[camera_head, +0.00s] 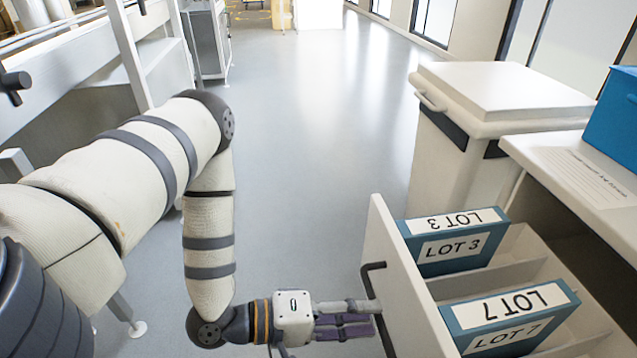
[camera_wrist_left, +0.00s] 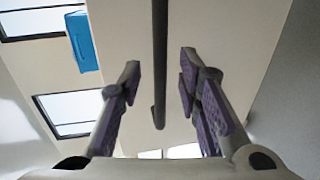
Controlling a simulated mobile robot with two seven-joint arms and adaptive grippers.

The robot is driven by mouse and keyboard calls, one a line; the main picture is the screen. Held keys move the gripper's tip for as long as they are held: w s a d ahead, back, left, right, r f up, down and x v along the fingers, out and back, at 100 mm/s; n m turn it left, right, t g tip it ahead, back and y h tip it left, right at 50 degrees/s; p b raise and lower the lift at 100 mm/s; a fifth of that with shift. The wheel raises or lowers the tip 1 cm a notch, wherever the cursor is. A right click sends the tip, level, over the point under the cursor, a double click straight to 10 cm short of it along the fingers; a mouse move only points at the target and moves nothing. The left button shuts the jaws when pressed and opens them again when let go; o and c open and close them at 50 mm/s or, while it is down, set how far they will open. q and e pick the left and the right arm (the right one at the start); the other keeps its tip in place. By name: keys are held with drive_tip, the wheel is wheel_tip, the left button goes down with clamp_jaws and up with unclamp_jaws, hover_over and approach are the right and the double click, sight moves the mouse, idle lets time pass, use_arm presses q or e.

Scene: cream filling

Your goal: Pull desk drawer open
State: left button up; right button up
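The desk drawer (camera_head: 410,290) stands pulled out at the lower right in the head view, its inside showing. A dark bar handle (camera_head: 374,266) is on its pale front. The handle also shows in the wrist view (camera_wrist_left: 160,60), running down between the fingers. My left gripper (camera_head: 368,318) is at the handle in the head view. In the wrist view its purple-padded fingers (camera_wrist_left: 160,85) are apart, one on each side of the bar, with gaps visible. My right gripper is not in view.
Blue boxes labelled LOT 3 (camera_head: 452,246) and LOT 7 (camera_head: 512,318) stand in the drawer's compartments. A white lidded bin (camera_head: 470,140) is behind it. A blue box (camera_head: 612,120) and a paper sheet (camera_head: 585,178) lie on the desk (camera_head: 535,150). The floor (camera_head: 300,180) left of the drawer is clear.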

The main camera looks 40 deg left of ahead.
use_arm(q)
drive_tip(key=v, duration=0.8)
drive_tip(key=shift+s+a, duration=0.2)
drive_tip(key=shift+s, duration=0.15)
drive_tip(key=s+d+f+m+g+y+p, duration=0.3)
drive_tip(key=s+f+m+g+y+p, duration=0.3)
drive_tip(key=s+g, duration=0.3)
drive_tip(key=s+a+r+m+g+y+p, duration=0.1)
drive_tip(key=s+g, duration=0.5)
drive_tip(key=s, duration=0.8)
drive_tip(key=a+m+y+p, duration=0.1)
drive_tip(key=m+y+p, duration=0.1)
drive_tip(key=m, duration=0.1)
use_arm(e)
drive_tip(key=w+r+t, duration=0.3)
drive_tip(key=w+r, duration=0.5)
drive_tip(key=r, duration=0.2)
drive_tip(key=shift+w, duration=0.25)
use_arm(q)
drive_tip(key=shift+w+r, duration=0.1)
drive_tip(key=shift+w, duration=0.15)
